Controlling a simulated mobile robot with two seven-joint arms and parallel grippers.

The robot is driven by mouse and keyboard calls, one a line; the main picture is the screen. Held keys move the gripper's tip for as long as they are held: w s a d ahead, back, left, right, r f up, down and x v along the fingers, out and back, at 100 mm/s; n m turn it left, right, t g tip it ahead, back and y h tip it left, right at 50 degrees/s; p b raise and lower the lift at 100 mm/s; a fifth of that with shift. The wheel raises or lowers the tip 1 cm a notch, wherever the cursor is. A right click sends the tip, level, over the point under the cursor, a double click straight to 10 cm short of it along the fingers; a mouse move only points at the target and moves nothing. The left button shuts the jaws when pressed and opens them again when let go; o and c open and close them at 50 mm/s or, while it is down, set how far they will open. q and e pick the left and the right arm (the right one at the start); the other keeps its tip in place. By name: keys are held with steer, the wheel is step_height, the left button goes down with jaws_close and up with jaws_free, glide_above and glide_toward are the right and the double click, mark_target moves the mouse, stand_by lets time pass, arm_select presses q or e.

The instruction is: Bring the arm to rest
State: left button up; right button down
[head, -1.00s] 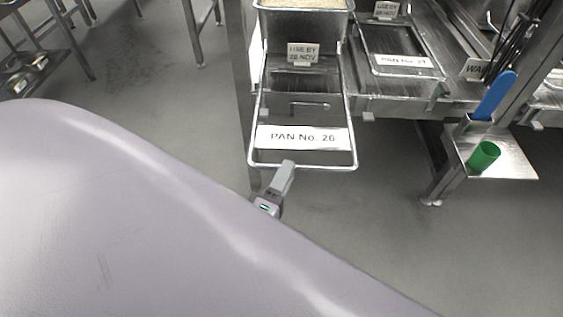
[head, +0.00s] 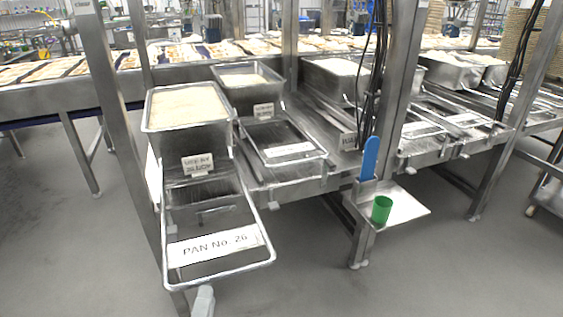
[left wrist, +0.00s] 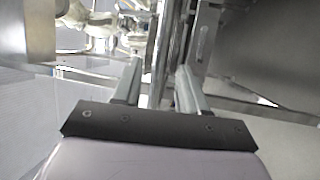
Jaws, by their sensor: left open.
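My right gripper is in neither view.
A steel pan of rice (head: 187,128) stands behind the frame. A small shelf (head: 408,208) to the right bears a green cup (head: 381,210) and a blue-handled tool (head: 369,158). The grey floor (head: 300,285) at front right is clear.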

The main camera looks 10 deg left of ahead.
arm_select(q)
steer(key=shift+s+d+r+m+h, duration=0.1)
steer(key=shift+s+d+m+h, duration=0.15)
steer(key=shift+m+h, duration=0.4)
steer(key=s+f+m+g+h+p, duration=0.2)
steer(key=s+m+g+p, duration=0.1)
steer(key=m, duration=0.7)
steer(key=s+d+f+m+g+h+p, duration=0.1)
steer(key=s+f+m+g+p, duration=0.1)
steer(key=s+m+g, duration=0.4)
steer(key=s+m+p, duration=0.1)
steer(key=s+m, duration=0.1)
steer(key=m, duration=0.1)
steer(key=shift+d+f+m+h, duration=0.15)
steer(key=shift+f+m+h, duration=0.05)
steer(key=shift+m+h, duration=0.15)
